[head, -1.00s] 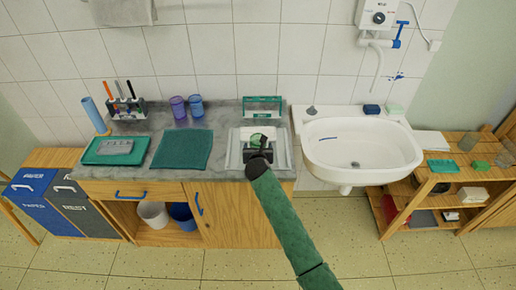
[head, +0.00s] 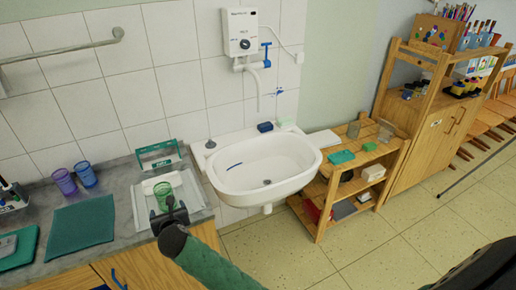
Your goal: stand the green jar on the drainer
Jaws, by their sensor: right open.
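The green jar (head: 163,193) is a see-through green vessel. It stands, upright as far as I can see, on the white drainer (head: 194,184) on the grey counter left of the sink. My right gripper (head: 171,205) is open just in front of the jar, at the drainer's near part. Its dark fingers hide the jar's lower part, so I cannot tell whether they touch it. My left gripper is out of view.
The white sink (head: 262,165) is right of the drainer. A green-and-white rack (head: 159,155) stands behind it. Two purple and blue cups (head: 76,180) and a dark green cloth (head: 82,232) are on the left. A wooden shelf (head: 362,160) stands right of the sink.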

